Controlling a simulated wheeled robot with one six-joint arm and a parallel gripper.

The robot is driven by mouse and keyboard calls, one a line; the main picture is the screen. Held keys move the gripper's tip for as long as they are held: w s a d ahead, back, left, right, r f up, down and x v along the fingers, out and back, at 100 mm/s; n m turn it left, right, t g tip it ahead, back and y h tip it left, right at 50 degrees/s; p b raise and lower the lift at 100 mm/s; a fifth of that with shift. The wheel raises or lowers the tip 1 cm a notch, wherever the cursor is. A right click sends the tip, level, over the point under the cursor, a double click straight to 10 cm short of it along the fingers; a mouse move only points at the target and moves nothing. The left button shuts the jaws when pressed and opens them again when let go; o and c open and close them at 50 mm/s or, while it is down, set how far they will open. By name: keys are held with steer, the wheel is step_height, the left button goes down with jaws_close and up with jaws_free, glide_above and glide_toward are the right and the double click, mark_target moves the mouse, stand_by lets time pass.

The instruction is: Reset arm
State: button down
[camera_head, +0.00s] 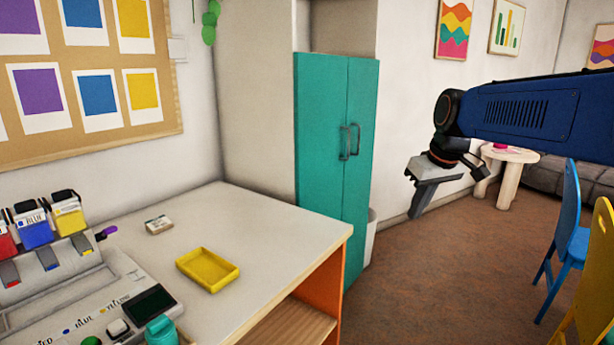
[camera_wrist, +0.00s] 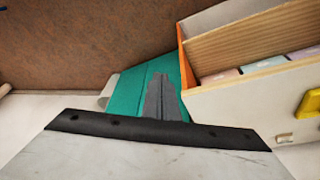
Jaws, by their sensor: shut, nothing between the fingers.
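My arm reaches in from the right edge in the head view, a dark blue link ending in my gripper (camera_head: 421,197). The gripper hangs in the open space to the right of the teal cabinet, above the brown floor. In the wrist view the grey fingers (camera_wrist: 161,92) are together with nothing between them. They touch no object that I can see.
A desk (camera_head: 262,222) holds a yellow tray (camera_head: 208,269), a small white box (camera_head: 158,225) and a bead dispenser (camera_head: 75,290). A teal cabinet (camera_head: 320,150) stands behind. A round table (camera_head: 510,155), a blue chair (camera_head: 568,235) and a yellow chair (camera_head: 598,280) stand right.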

steer(key=s+d+f+m, duration=0.1)
steer(key=s+f, duration=0.4)
steer(key=s, duration=0.4)
steer(key=s+f+m, duration=0.1)
steer(key=s+f, duration=0.4)
steer(key=s, duration=0.4)
steer(key=s+d+f+m+t+h, duration=0.1)
steer(key=s+f+m, duration=0.1)
steer(key=s+f, duration=0.3)
steer(key=s, duration=0.4)
steer(key=shift+s+d+f, duration=0.25)
steer(key=shift+d+f, duration=0.1)
